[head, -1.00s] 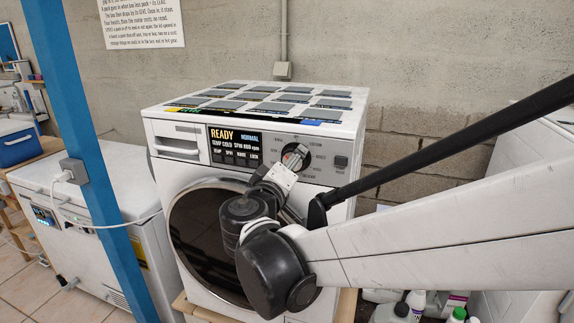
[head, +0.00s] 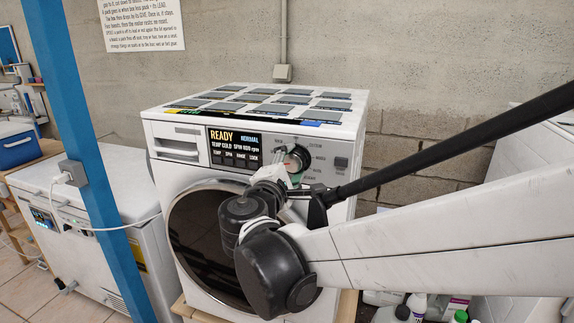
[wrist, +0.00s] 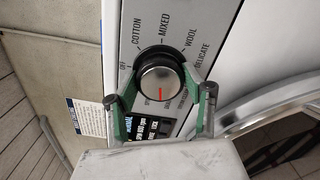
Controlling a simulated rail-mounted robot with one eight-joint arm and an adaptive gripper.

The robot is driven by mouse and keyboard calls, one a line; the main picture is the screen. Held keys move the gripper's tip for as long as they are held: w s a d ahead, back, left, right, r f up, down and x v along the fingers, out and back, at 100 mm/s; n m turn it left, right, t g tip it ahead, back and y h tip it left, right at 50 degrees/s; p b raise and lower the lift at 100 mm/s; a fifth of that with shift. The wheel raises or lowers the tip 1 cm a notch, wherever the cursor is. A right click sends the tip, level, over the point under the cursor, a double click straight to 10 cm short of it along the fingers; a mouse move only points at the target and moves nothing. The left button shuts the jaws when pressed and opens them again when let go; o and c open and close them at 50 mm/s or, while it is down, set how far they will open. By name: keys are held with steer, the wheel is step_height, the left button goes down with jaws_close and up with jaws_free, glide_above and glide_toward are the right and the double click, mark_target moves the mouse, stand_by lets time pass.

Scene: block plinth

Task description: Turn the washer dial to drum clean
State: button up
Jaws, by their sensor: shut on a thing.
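The washer dial (wrist: 160,80) is a round silver knob with a dark collar on the washer's (head: 215,190) front panel. Its red mark points down in the wrist view. Labels OFF, COTTON, MIXED, WOOL and DELICATE run around its upper side there; the lower labels are too small or covered to read. My gripper's (wrist: 158,82) green fingers sit on either side of the dial, shut on it. In the head view the dial (head: 298,158) shows partly behind my gripper (head: 284,168). The display (head: 236,148) reads READY, NORMAL and TEMP COLD.
Several dark flat panels (head: 260,105) lie on the washer top. A blue post (head: 85,130) stands at the left, before a white chest-like appliance (head: 75,220). Bottles (head: 417,303) stand at the lower right. The round door (head: 195,235) lies below the dial.

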steer(key=n, duration=0.5)
steer(key=shift+n, duration=0.4)
steer(key=n, duration=0.5)
steer(key=shift+n, duration=0.3)
steer(key=o, duration=1.1)
steer(key=shift+o, duration=0.2)
steer(key=v, duration=1.2)
steer(key=shift+w+a, duration=0.1)
